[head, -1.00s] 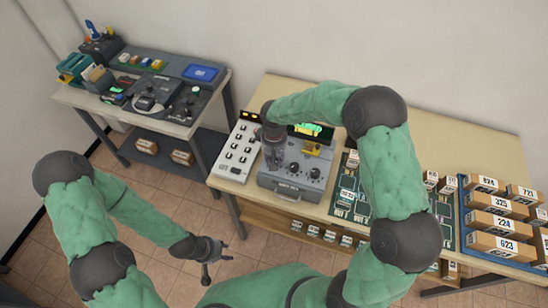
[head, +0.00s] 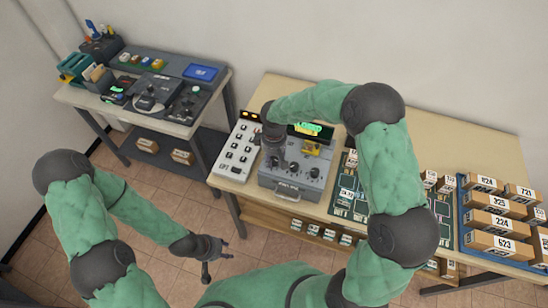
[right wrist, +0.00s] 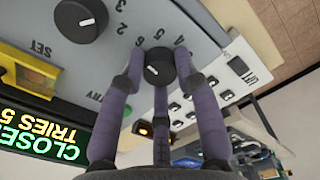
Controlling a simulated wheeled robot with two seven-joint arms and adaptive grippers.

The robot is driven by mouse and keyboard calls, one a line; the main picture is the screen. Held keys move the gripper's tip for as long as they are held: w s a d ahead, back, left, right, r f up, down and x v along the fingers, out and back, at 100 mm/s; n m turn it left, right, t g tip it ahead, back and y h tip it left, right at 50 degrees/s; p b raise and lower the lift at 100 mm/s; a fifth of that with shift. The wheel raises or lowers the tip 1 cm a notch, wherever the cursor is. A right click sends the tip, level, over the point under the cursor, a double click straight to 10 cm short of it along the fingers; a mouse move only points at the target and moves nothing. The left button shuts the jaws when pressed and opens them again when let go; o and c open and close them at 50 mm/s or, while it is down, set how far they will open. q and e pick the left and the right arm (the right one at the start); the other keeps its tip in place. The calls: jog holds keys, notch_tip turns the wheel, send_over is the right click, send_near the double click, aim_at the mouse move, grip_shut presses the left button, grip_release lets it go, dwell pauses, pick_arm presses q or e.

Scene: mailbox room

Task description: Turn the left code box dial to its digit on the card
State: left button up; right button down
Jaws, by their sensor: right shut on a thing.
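The grey code box (head: 290,187) stands on the wooden table, with black dials on its sloped top. Its left dial (right wrist: 159,68) sits between the purple-grey fingers of my right gripper (right wrist: 160,78) in the right wrist view. The fingers are shut on it, with printed digits around it. In the head view my right gripper (head: 274,160) comes down over the left side of the box and hides that dial. Another dial (right wrist: 80,20) is free. A green display (right wrist: 50,135) reads CLOSED and TRIES 5. My left gripper (head: 212,260) hangs open and empty over the floor. I cannot make out the card.
A white button panel (head: 236,152) stands left of the box. A dark green board (head: 349,193) lies right of it. Numbered cartons (head: 492,222) sit on a blue tray at the far right. A second table (head: 180,128) with devices stands at the left.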

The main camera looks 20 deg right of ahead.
aim_at(274, 159)
jog(key=c, duration=0.9)
grip_release()
notch_tip(274, 159, up, 12)
jog(key=shift+f, duration=0.1)
